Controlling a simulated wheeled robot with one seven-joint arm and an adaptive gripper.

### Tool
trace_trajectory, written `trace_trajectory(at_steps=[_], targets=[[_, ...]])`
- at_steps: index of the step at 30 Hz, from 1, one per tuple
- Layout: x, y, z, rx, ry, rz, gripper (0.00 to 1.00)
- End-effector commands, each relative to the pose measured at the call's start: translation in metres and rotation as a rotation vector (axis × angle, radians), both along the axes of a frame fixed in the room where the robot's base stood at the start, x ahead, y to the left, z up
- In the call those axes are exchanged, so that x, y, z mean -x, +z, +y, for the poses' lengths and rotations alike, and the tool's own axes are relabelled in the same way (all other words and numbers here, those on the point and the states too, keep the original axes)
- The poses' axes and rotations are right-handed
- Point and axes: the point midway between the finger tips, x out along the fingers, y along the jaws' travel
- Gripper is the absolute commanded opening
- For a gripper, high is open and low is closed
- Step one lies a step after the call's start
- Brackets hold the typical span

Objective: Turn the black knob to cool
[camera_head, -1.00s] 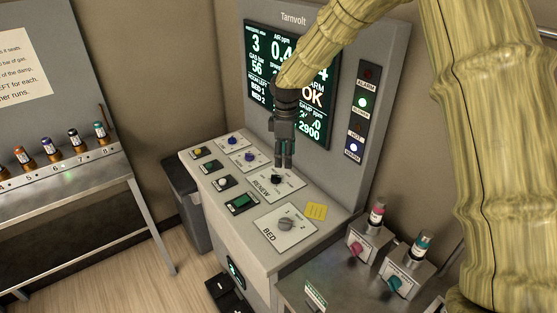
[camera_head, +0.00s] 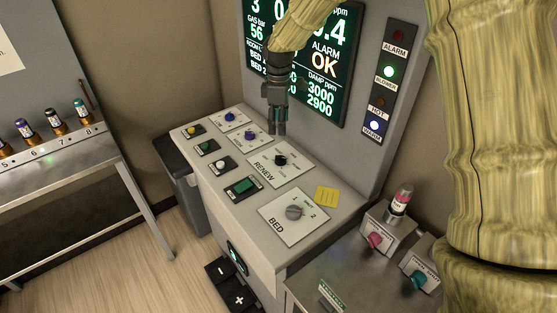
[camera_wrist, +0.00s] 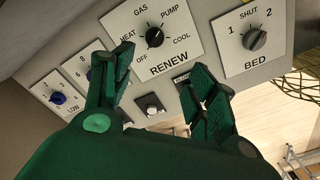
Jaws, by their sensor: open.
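The black knob (camera_head: 280,160) sits on the white RENEW plate (camera_head: 266,173) of the sloping console. In the wrist view the knob (camera_wrist: 155,38) is ringed by the labels HEAT, GAS, PUMP and COOL, with COOL at its right. Its pale mark seems to lie toward the upper right, near PUMP, but is too small to be sure. My gripper (camera_head: 278,130) hangs above the console, a little above the knob in the head view. In the wrist view its green fingers (camera_wrist: 156,65) are spread and empty, with the knob beyond the tips, apart from them.
The grey BED knob (camera_head: 294,212) is on the plate nearer the front, beside a yellow note (camera_head: 327,197). Blue knobs (camera_head: 250,135) and several buttons lie to the left. The upright display panel (camera_head: 325,80) stands close behind my gripper.

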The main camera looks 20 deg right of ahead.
Motion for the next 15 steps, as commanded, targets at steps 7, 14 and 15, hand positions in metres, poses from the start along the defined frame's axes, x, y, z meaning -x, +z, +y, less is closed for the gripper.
trace_trajectory(at_steps=[7,14,15], targets=[[-0.002,-0.041,-0.012,0.001,-0.015,0.004,0.58],[0.001,-0.051,-0.019,0.000,-0.024,0.004,0.58],[0.001,-0.052,-0.020,0.000,-0.025,0.004,0.58]])
